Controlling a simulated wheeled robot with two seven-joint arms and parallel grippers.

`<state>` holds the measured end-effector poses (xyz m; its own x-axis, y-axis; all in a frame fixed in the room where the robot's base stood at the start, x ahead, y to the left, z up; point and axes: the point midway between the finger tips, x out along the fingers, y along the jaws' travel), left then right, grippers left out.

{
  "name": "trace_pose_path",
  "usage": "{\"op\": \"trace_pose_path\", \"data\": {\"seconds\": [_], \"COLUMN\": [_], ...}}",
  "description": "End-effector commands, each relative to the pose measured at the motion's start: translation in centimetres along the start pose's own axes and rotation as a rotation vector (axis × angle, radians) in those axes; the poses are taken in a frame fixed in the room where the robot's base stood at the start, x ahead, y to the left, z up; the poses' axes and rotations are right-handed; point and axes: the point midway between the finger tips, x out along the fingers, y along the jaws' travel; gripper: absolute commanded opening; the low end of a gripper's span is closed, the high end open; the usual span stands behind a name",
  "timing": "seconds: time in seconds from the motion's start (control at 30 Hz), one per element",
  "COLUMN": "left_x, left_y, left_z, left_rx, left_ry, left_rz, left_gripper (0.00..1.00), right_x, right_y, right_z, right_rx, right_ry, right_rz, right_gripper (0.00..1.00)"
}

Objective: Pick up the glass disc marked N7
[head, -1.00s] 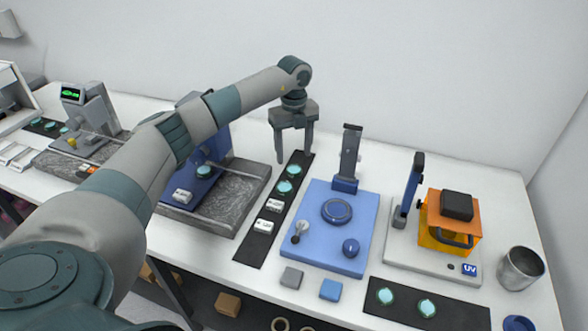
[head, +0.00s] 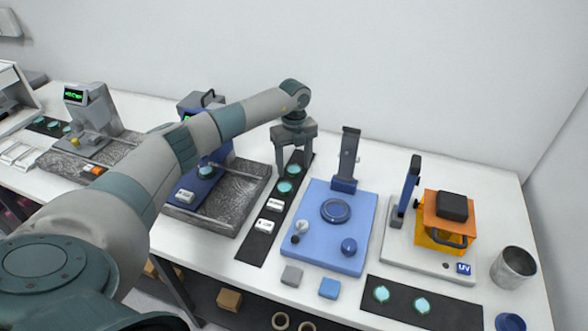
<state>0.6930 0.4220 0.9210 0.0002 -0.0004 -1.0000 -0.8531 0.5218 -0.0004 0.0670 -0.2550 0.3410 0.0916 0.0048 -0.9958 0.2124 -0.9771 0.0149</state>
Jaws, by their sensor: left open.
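Several pale green glass discs lie about the bench, and their markings are too small to read, so I cannot tell which is N7. Two discs lie on the black mat (head: 254,246) left of the blue stand: a far disc (head: 293,171) and a nearer disc (head: 285,187). My left gripper (head: 293,164) points down over the far end of this mat, open and empty, its fingers either side of the far disc in the picture. I cannot tell its exact height. Two more discs, one left (head: 381,294) and one right (head: 421,305), lie on the front right mat. My right gripper is not in view.
Blue stand (head: 325,240) with an upright post is right of the mat. An orange UV box (head: 445,215) and metal cup (head: 513,267) stand farther right. White labelled blocks (head: 264,226) lie on the mat. A granite-topped instrument (head: 233,201) stands left, under my left arm.

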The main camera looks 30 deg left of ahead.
Motion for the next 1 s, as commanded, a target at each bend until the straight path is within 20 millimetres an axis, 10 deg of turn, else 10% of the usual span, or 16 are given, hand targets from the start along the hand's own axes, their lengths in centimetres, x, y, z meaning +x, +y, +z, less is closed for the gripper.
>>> {"op": "trace_pose_path", "data": {"seconds": [0.33,0.53,1.0], "left_x": [0.00,-0.01,-0.89], "left_y": [0.00,0.00,-0.04], "left_z": [-0.01,-0.01,0.02], "left_rx": [0.000,0.001,0.002], "left_ry": [0.000,0.000,-0.001], "left_rz": [0.000,0.000,-0.001], "left_gripper": [0.60,0.15,0.15], "right_x": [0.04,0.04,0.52], "right_y": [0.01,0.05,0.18], "right_z": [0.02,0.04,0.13], "right_rx": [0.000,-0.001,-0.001], "right_ry": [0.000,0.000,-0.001], "right_rz": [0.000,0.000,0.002], "right_gripper": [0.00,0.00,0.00]}}
